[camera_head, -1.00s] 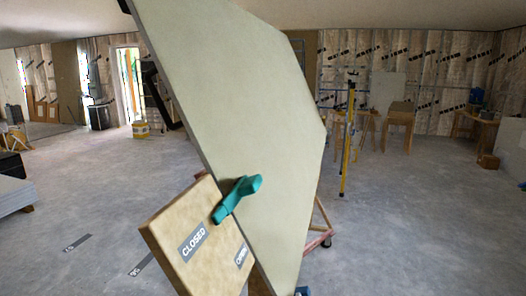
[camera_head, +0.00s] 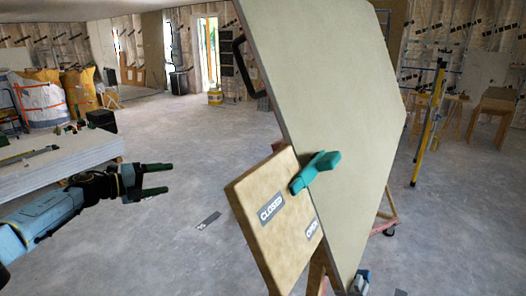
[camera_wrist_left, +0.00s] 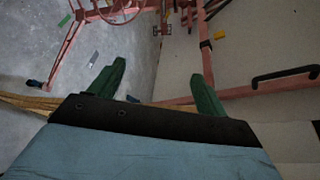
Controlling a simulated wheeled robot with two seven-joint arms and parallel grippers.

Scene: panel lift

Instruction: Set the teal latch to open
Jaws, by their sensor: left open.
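The teal latch (camera_head: 314,172) is mounted at the top of a wooden board (camera_head: 262,210) beside the large pale panel (camera_head: 335,110). The board carries a CLOSED label (camera_head: 271,208) and, lower right, an OPEN label (camera_head: 312,228). The latch handle slants up to the right, across the panel's edge, with its lower end on the board above the CLOSED label. My left gripper (camera_head: 160,180) is open and empty, left of the board and apart from it. Its green fingers also show in the left wrist view (camera_wrist_left: 155,85). My right gripper is out of view.
A black handle (camera_head: 240,65) sits on the panel's left edge. A stack of sheets (camera_head: 60,160) with tools on it stands at the left. A red frame (camera_wrist_left: 140,15) shows in the left wrist view.

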